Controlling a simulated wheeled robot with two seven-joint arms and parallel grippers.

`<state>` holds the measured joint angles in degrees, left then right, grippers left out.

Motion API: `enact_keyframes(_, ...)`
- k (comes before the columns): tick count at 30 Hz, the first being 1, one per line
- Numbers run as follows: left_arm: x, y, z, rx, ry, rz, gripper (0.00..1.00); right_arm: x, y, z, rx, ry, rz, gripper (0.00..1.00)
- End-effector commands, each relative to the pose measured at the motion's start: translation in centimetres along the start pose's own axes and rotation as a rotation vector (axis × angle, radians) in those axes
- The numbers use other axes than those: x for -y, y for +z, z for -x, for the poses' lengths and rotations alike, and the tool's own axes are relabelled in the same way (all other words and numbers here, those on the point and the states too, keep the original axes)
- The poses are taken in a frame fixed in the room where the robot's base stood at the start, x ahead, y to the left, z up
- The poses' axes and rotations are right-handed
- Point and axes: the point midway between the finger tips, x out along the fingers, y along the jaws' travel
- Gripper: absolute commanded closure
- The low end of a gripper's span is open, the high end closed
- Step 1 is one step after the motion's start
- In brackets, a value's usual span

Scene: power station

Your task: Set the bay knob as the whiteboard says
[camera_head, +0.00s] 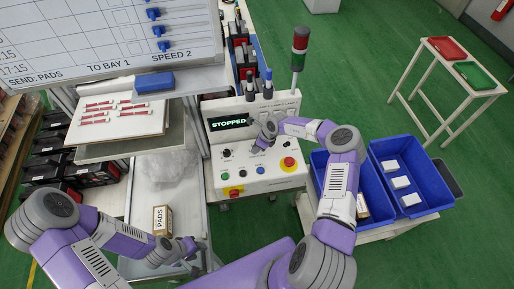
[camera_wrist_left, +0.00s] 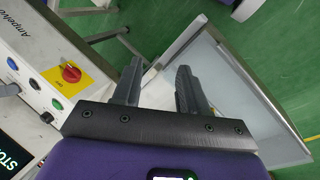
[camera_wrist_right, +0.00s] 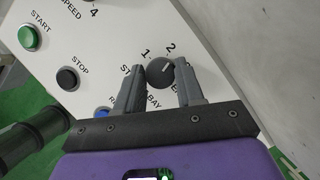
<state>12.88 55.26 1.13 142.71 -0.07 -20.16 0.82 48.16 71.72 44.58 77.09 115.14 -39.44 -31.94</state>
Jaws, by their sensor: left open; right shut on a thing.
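The whiteboard (camera_head: 110,45) reads "SEND: PADS TO BAY 1 SPEED 2". The control panel (camera_head: 255,170) has a display (camera_head: 229,122) reading "STOPPED". In the right wrist view, the dark round bay knob (camera_wrist_right: 160,70) sits between the fingertips of my right gripper (camera_wrist_right: 160,82), which is shut on it. The labels 1 and 2 are just above the knob; its exact pointer setting is hard to tell. My right gripper (camera_head: 258,146) also covers this part of the panel in the head view. My left gripper (camera_wrist_left: 155,82) is open and empty, low beside the panel.
A box marked PADS (camera_head: 162,221) stands on the bench left of the panel. A red emergency button (camera_head: 289,162) and a red-yellow switch (camera_wrist_left: 70,73) are on the panel. Blue bins (camera_head: 430,206) stand to the right, one with white boxes. A signal tower (camera_head: 299,52) rises behind.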

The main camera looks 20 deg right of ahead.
Motion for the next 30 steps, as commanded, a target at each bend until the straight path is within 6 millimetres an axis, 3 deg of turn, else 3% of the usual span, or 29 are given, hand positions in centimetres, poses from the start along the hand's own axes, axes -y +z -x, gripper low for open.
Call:
enact_keyframes(15,1.1,-0.1,-2.9,0.0,0.0,0.0,0.57,0.3,-0.1,-0.2,-0.002,0.118,0.293,0.93)
enact_keyframes(30,1.2,-0.1,-3.2,0.0,0.0,0.0,0.57,0.2,-0.1,-0.1,-0.004,0.138,0.339,0.93)
